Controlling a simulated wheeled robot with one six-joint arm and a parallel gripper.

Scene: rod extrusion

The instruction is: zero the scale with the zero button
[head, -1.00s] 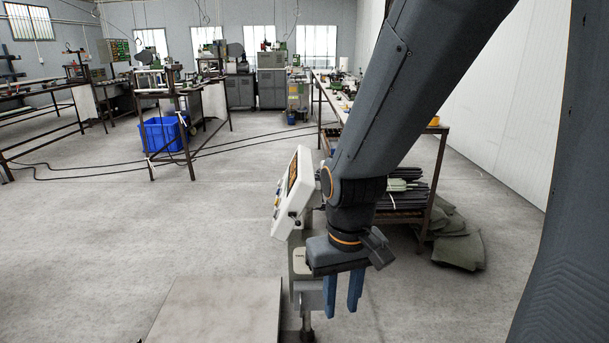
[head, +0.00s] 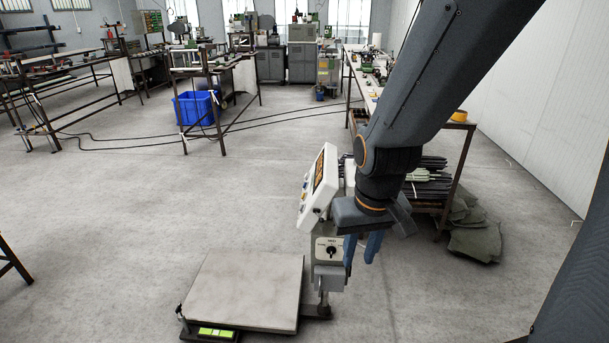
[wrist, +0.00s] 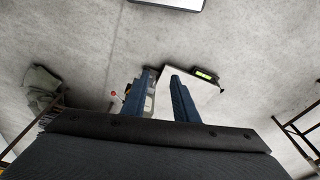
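The scale has a low grey platform (head: 245,285) on the floor. Its post carries a tilted white display head (head: 318,188), with a dark screen and small coloured buttons seen edge-on. I cannot tell which is the zero button. Below the head is a pale box with a black knob (head: 331,251). My gripper (head: 360,258) is just right of the post, below the head, with its blue fingers pointing down. In the wrist view the fingers (wrist: 162,76) are apart, with no object clearly held. The platform (wrist: 183,88) shows partly behind them.
A workbench with dark rods on its lower shelf (head: 425,185) stands behind my arm, grey-green sacks (head: 472,225) beside it. A blue crate (head: 196,107) sits under a far bench. Cables cross the floor. Open floor (head: 120,200) lies left of the scale.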

